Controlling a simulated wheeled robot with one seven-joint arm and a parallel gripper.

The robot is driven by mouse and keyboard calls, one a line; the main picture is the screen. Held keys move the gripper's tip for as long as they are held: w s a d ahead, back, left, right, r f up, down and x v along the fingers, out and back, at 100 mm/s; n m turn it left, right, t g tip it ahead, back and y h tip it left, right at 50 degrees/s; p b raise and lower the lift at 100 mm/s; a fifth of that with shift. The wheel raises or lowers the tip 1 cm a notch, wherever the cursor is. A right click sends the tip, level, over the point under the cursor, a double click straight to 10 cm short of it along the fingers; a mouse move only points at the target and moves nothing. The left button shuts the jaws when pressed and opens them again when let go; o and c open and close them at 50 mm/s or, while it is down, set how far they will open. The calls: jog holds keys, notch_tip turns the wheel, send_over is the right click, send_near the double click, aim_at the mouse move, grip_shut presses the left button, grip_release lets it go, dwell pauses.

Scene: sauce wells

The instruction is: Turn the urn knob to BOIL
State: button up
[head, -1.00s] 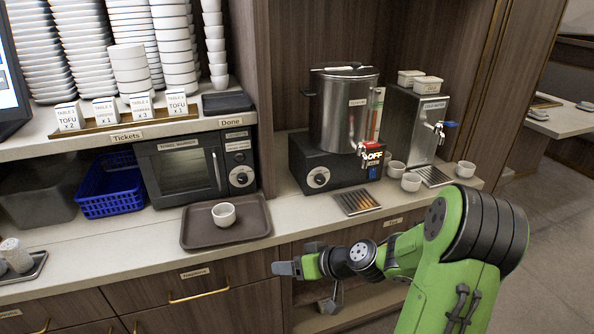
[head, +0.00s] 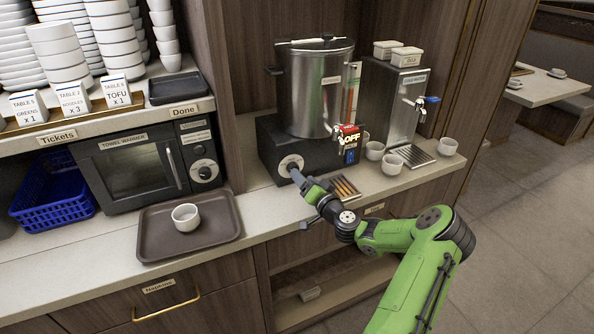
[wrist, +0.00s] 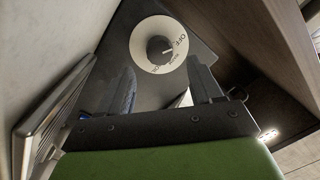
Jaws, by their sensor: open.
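The urn (head: 318,90) is a steel cylinder on a black base, standing on the counter. Its knob dial (head: 290,166) is a pale disc on the front left of the base. In the wrist view the black knob (wrist: 160,49) sits at the dial's middle, its white pointer turned toward the OFF mark; the other marks are too small to read. My gripper (head: 297,176) is just in front of the dial in the head view. In the wrist view its two fingers (wrist: 162,88) are spread apart, empty, with the knob beyond them and between their lines. I see no clear contact.
A drip tray (head: 345,188), small cups (head: 391,164) and a cold water dispenser (head: 388,100) stand to the right. A brown tray (head: 155,240) with a cup (head: 186,217) and a towel warmer (head: 130,172) are left.

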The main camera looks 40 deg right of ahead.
jog(key=x, duration=0.4)
jog(key=shift+w+d, duration=0.1)
jog(key=shift+w, duration=0.25)
jog(key=c, duration=1.1)
